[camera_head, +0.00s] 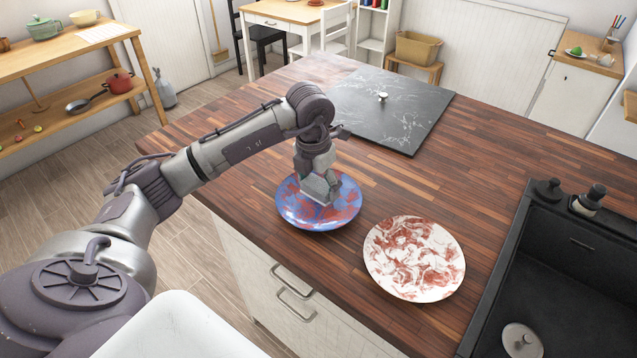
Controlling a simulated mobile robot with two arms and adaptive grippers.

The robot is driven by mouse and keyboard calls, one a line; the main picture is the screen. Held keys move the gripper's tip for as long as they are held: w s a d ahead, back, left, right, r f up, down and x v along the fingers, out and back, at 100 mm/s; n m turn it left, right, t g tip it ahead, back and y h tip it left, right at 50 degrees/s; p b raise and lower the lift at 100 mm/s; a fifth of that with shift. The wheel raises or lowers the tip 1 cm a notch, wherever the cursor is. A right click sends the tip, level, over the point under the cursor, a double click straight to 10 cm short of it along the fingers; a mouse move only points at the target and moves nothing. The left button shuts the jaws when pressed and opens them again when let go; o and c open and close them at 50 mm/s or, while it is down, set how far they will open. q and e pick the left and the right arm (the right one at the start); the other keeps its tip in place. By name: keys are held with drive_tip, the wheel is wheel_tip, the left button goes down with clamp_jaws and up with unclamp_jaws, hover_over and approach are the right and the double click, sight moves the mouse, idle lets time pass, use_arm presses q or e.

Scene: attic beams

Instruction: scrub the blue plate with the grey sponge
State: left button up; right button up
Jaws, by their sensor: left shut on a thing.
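The blue plate (340,213) lies on the wooden counter, with red-brown smears over its blue surface. My left gripper (319,180) points down over the plate and is shut on the grey sponge (320,190). The sponge is at the middle of the plate and appears to touch it; the exact contact is hard to see. The gripper's fingers hide part of the sponge and the plate's far side. My right gripper is not in view.
A white plate (414,258) with red-brown smears lies right of the blue plate, near the counter's front edge. A black sink (566,290) is at the right. Counter (470,160) between slab and sink is clear.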

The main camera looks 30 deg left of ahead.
sight(307, 204)
use_arm(q)
drive_tip(key=shift+f+b, duration=0.85)
drive_tip(key=shift+f, duration=0.15)
idle(0.9)
idle(0.9)
drive_tip(key=shift+w+d, duration=0.2)
drive_tip(key=shift+d, duration=0.2)
drive_tip(key=shift+w+d, duration=0.35)
drive_tip(key=shift+d, duration=0.25)
drive_tip(key=shift+w+d, duration=0.35)
drive_tip(key=shift+d, duration=0.25)
drive_tip(key=shift+s+a, duration=0.1)
drive_tip(key=shift+s+a+b, duration=0.4)
drive_tip(key=shift+s+a, duration=1.9)
drive_tip(key=shift+a, duration=0.05)
drive_tip(key=shift+r, duration=0.1)
drive_tip(key=shift+w, duration=0.1)
